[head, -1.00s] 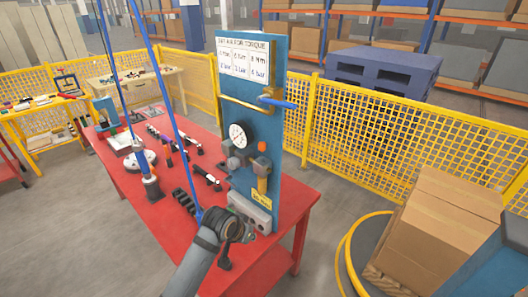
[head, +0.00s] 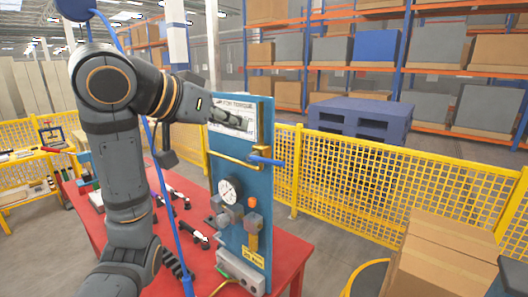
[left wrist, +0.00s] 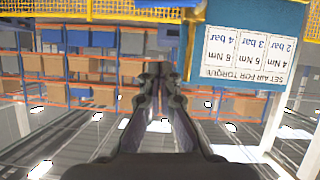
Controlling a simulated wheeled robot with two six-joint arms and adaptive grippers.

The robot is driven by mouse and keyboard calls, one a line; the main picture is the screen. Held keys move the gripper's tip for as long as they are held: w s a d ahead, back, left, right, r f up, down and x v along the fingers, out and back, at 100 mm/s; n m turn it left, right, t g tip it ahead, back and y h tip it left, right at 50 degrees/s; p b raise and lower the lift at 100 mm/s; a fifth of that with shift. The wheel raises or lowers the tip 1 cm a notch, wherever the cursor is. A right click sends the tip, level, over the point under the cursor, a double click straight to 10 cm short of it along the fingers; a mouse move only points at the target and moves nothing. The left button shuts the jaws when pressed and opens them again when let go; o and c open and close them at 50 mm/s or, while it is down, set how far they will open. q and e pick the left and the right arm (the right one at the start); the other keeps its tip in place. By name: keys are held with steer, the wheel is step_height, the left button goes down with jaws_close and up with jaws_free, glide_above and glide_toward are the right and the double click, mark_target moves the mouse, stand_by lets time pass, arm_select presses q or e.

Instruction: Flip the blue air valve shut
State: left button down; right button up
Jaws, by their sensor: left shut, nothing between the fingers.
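The blue air valve handle (head: 268,161) sticks out sideways to the right, nearly level, from the end of a brass pipe (head: 230,159) on the upright blue panel (head: 262,190). My left gripper (head: 238,121) is in front of the torque card (head: 247,107), above the handle and apart from it. Its fingers are shut with nothing between them. In the left wrist view the shut fingertips (left wrist: 156,70) point past the panel's edge, and the card (left wrist: 248,57) appears upside down at the right. I cannot make out the handle clearly there. My right gripper is not in view.
The panel stands on a red table (head: 290,262) and carries a gauge (head: 229,190) and a regulator (head: 253,222) below the pipe. Tools lie on the table at left. A yellow mesh fence (head: 370,190) stands behind, with a cardboard box (head: 440,258) at the right.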

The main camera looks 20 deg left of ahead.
arm_select(q)
steer(key=f+b+x, duration=0.1)
steer(key=b+x, duration=0.2)
steer(key=x, duration=0.2)
steer(key=p, duration=0.4)
glide_above(267, 161)
steer(key=shift+f, duration=0.45)
steer(key=f, duration=0.2)
steer(key=s+f, duration=0.1)
steer(key=f, duration=0.1)
steer(key=shift+s+a, duration=0.15)
steer(key=shift+a, duration=0.05)
steer(key=shift+d, duration=0.1)
